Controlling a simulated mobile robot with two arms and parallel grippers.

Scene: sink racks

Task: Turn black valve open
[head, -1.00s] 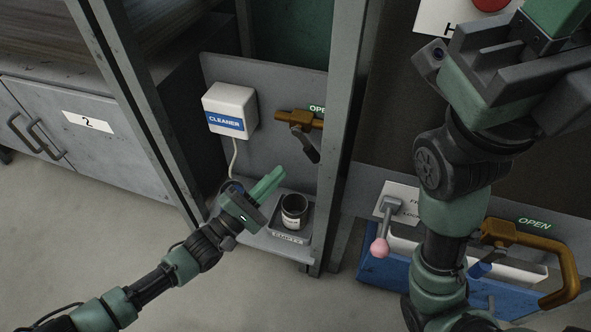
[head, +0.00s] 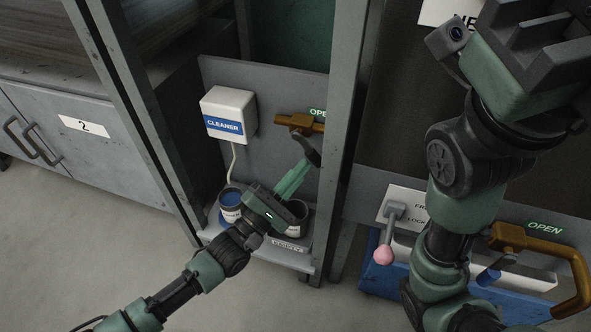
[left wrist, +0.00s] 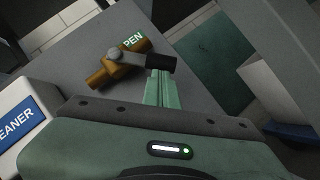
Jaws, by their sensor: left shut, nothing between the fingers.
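The black valve's lever (head: 306,145) hangs down to the right from a brass pipe (head: 297,121) on the grey back panel. In the left wrist view its grey arm and black grip (left wrist: 161,62) point right across the brass pipe (left wrist: 103,76). My left gripper (head: 304,166) is shut and empty, with its green fingertips at the lower end of the black grip. In the left wrist view the fingertips (left wrist: 159,73) meet the grip's edge; I cannot tell whether they touch. My right gripper's body (head: 510,45) is at the upper right; its fingers do not show.
A white cleaner box (head: 228,113) hangs left of the valve. A blue-filled cup (head: 230,203) and a dark cup (head: 296,211) stand on the shelf below. A grey post (head: 345,140) rises to the right. Beyond it are a pink-knobbed lever (head: 383,254) and another brass pipe (head: 545,249).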

